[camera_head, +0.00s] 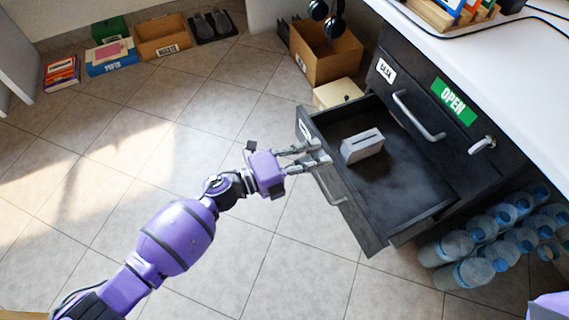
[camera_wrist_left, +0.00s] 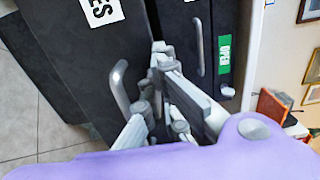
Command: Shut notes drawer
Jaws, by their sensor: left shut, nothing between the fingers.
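The notes drawer (camera_head: 400,200) is a dark drawer pulled well out of the desk cabinet, with a small white box (camera_head: 362,146) lying inside. Its front has a grey bar handle (camera_head: 330,187), which also shows in the left wrist view (camera_wrist_left: 121,88), beside part of a white label (camera_wrist_left: 101,10). My left gripper (camera_head: 324,155) is at the drawer front, near the top edge and the handle. Its fingers are shut with nothing between them. In the left wrist view, the left gripper (camera_wrist_left: 160,62) is right of the handle. Whether the fingers touch the front is unclear. My right gripper is not seen.
The cabinet has another handle (camera_head: 418,116) and a green OPEN label (camera_head: 454,102). Tiled floor left of the drawer is clear.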

